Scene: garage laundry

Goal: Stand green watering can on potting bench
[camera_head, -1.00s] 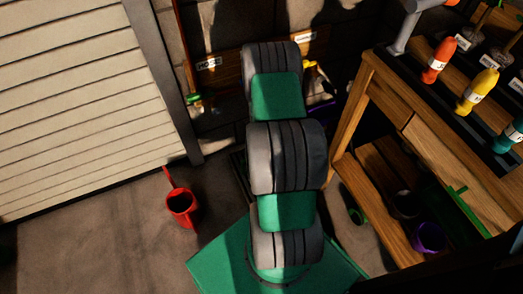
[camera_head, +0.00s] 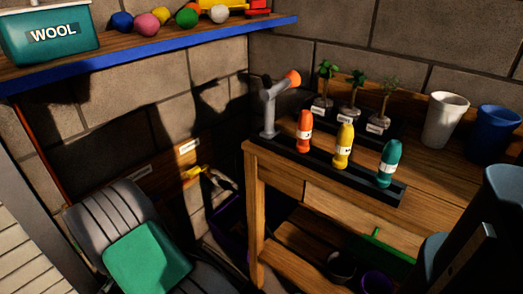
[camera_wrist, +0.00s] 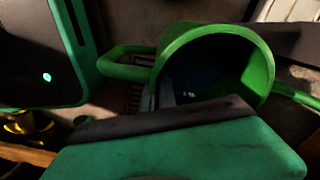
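The green watering can (camera_wrist: 262,72) is large and close in the wrist view. Its open mouth faces the camera, its loop handle (camera_wrist: 118,62) points left and its spout (camera_wrist: 298,97) points right. My gripper (camera_wrist: 163,97) shows there as grey fingers at the can's near left wall and looks shut on it; the fingertips are dark and partly hidden. The can does not show in the head view. The wooden potting bench (camera_head: 440,190) stands at the right of the head view.
On the bench are a black rack (camera_head: 335,170) with orange, yellow and teal bottles, small potted plants (camera_head: 350,100), a white pot (camera_head: 445,118) and a blue pot (camera_head: 497,132). A grey-and-orange tool (camera_head: 272,105) stands at its left corner. Bare wood shows between rack and pots. A blue-edged shelf (camera_head: 150,55) hangs above.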

